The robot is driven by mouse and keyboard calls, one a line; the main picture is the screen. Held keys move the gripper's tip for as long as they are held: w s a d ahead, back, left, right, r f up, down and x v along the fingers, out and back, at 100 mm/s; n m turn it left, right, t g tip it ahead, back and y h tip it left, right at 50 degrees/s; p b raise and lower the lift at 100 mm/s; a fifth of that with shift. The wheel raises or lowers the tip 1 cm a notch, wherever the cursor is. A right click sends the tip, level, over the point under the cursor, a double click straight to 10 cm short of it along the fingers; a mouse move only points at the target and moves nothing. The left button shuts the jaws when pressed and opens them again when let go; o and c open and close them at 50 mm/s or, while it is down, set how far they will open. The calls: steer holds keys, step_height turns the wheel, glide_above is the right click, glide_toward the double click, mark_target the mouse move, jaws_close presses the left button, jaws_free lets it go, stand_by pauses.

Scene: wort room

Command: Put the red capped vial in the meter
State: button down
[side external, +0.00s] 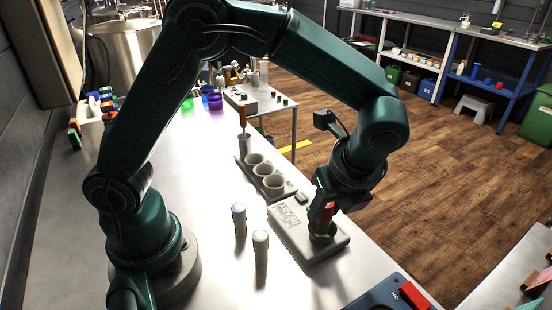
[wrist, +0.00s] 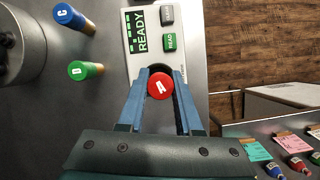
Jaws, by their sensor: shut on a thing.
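The red capped vial (wrist: 159,86) is between the fingers of my gripper (wrist: 161,88) in the wrist view, its cap marked with a white letter. The vial also shows in the side external view (side external: 327,211), upright in my gripper (side external: 323,213) at the meter's round well. The meter (side external: 290,222) is a pale box with a READY display; its display and buttons show in the wrist view (wrist: 141,38). My gripper is shut on the vial. Whether the vial's bottom is inside the well or just above it cannot be told, as the fingers hide part of it.
A blue capped vial (side external: 239,214) and a green capped vial (side external: 260,238) stand left of the meter. A holder with several cups (side external: 273,182) is behind it. The table's left-middle is clear.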

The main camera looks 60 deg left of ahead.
steer(key=shift+f, duration=0.35)
steer(key=shift+f, duration=0.1)
steer(key=shift+f, duration=0.25)
steer(key=c, duration=0.6)
jaws_free()
